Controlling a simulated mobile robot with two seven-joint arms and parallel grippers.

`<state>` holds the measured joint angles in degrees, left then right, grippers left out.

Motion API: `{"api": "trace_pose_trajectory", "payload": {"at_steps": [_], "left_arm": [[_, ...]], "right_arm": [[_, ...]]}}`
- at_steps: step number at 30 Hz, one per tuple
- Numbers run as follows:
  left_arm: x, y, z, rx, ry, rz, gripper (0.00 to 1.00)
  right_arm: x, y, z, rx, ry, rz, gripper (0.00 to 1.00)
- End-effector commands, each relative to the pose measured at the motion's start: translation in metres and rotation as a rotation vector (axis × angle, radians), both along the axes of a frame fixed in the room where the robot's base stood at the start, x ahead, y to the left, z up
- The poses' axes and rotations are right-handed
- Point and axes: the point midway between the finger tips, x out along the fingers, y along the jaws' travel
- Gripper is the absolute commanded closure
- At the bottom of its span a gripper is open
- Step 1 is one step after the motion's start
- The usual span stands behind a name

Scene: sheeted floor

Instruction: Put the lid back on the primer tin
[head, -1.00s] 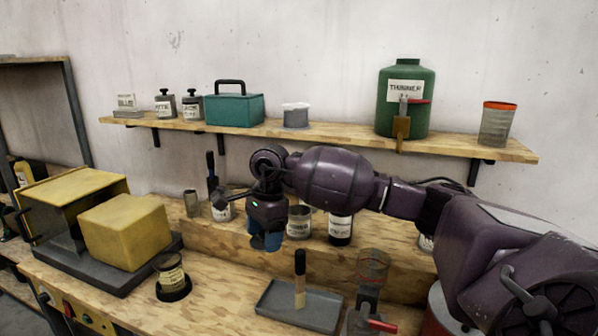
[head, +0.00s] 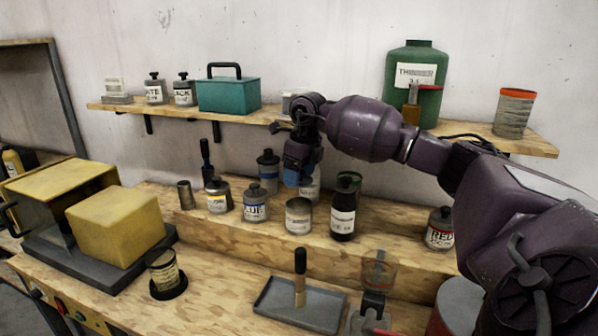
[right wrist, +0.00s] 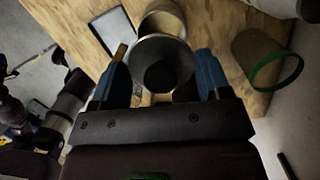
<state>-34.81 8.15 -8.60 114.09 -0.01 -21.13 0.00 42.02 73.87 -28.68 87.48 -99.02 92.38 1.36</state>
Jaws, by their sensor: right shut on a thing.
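My right gripper (head: 298,180) has blue fingers and points down above the middle of the raised wooden step. In the right wrist view its fingers (right wrist: 162,84) are shut on a round grey lid (right wrist: 172,55) with a black knob. In the head view the lid is too hidden to make out. An open grey tin (head: 298,220) stands on the step just below the gripper, apart from it. It also shows in the right wrist view (right wrist: 163,22), partly covered by the lid. Its label is too small to read, so I cannot confirm it is primer. My left gripper is not in view.
A dark bottle (head: 342,222) stands close right of the tin, with a green-rimmed jar (head: 350,180) behind. A lidded tin (head: 255,206) is at its left. A grey tray (head: 318,312) with a brush (head: 300,280) lies in front. The shelf (head: 455,130) runs behind my arm.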

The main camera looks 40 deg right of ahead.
Motion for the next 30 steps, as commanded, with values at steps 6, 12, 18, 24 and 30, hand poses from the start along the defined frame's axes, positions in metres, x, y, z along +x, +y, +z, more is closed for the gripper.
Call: {"api": "trace_pose_trajectory", "payload": {"at_steps": [6, 12, 18, 24, 30], "left_arm": [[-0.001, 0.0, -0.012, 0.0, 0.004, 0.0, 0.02], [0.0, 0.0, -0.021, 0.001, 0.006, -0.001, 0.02], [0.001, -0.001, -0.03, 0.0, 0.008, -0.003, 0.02], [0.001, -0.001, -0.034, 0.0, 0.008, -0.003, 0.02], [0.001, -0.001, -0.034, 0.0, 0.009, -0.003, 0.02]], "right_arm": [[0.0, 0.001, -0.019, 0.001, 0.002, 0.002, 0.52], [0.0, 0.001, -0.035, 0.002, 0.002, 0.002, 0.52], [0.0, 0.0, -0.05, 0.0, 0.002, 0.002, 0.52], [0.0, 0.0, -0.057, 0.0, 0.001, 0.002, 0.52], [0.0, 0.0, -0.056, 0.001, 0.0, 0.002, 0.52]]}}
